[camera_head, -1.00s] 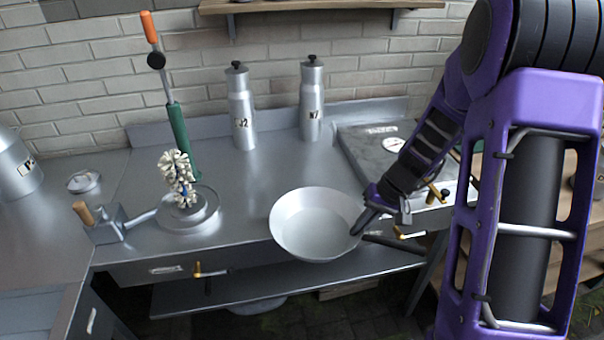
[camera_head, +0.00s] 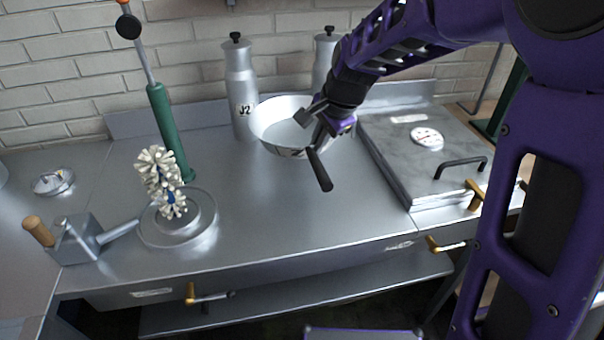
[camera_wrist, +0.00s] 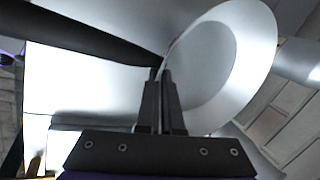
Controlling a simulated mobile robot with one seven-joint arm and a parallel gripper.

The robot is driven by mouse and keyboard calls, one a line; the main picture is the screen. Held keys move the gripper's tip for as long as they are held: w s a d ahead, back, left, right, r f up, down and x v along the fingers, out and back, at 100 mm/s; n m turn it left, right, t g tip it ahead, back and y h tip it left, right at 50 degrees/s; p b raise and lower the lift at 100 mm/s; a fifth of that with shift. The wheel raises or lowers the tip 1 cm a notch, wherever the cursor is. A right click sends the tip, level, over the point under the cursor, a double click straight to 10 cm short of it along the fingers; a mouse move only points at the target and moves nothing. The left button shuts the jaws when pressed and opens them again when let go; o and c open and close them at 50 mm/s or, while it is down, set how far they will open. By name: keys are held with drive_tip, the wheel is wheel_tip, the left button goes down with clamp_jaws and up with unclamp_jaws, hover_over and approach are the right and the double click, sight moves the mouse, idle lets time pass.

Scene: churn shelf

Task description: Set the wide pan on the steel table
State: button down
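The wide pan (camera_head: 275,127) is a pale metal pan with a black handle (camera_head: 320,170). In the head view it is over the back of the steel table (camera_head: 290,215), in front of the canisters. My gripper (camera_head: 322,130) is at the pan's right side, where the handle joins. In the wrist view the fingers (camera_wrist: 162,75) are nearly together on the handle root, with the pan (camera_wrist: 240,50) beyond and the handle (camera_wrist: 80,38) running left. My arm and gripper hide part of the rim. I cannot tell whether the pan's base touches the table.
Two metal canisters, one marked J2 (camera_head: 240,90) and another (camera_head: 325,58), stand behind the pan. A steel box with a dial (camera_head: 425,150) is at right. A round base with white, frilly pieces (camera_head: 165,185) and a green-handled tool (camera_head: 168,130) are left. The table's middle front is clear.

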wheel_tip(320, 180, down, 9)
drive_tip(key=shift+f+b, duration=0.2)
drive_tip(key=shift+b, duration=0.65)
drive_tip(key=shift+f, duration=0.1)
drive_tip(key=c, duration=1.5)
unclamp_jaws()
drive_tip(key=shift+f, duration=0.15)
drive_tip(key=o, duration=0.4)
drive_tip(key=shift+s+d+r, duration=0.1)
drive_tip(key=shift+r, duration=0.45)
drive_tip(key=p+v, duration=0.2)
drive_tip(key=v, duration=0.9)
drive_tip(key=shift+s+d+r, duration=0.1)
drive_tip(key=shift+r, duration=0.05)
